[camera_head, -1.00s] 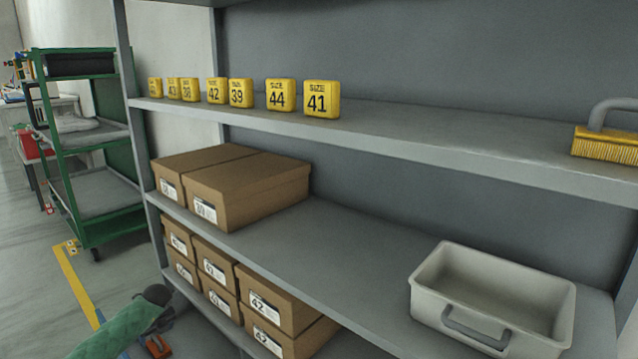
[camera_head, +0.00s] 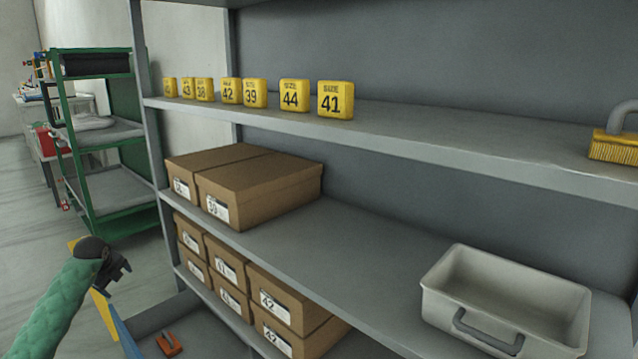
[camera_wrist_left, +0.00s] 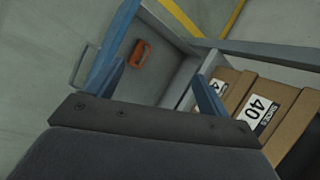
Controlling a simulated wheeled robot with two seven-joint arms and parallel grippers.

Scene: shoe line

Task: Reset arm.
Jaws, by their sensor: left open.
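My left arm, in a green sleeve, comes in from the lower left of the head view. Its dark gripper (camera_head: 116,268) is in front of the shelf's left end, apart from the boxes. In the left wrist view its two blue-grey fingers (camera_wrist_left: 163,88) stand wide apart with nothing between them touching. My right gripper does not show in either view.
A grey shelf (camera_head: 400,262) holds brown shoe boxes (camera_head: 262,187), yellow size blocks (camera_head: 336,100), a grey bin (camera_head: 505,302) and a yellow brush (camera_head: 613,148). An orange item (camera_head: 169,345) lies low by the shelf. A green cart (camera_head: 108,190) stands behind left. Floor between is clear.

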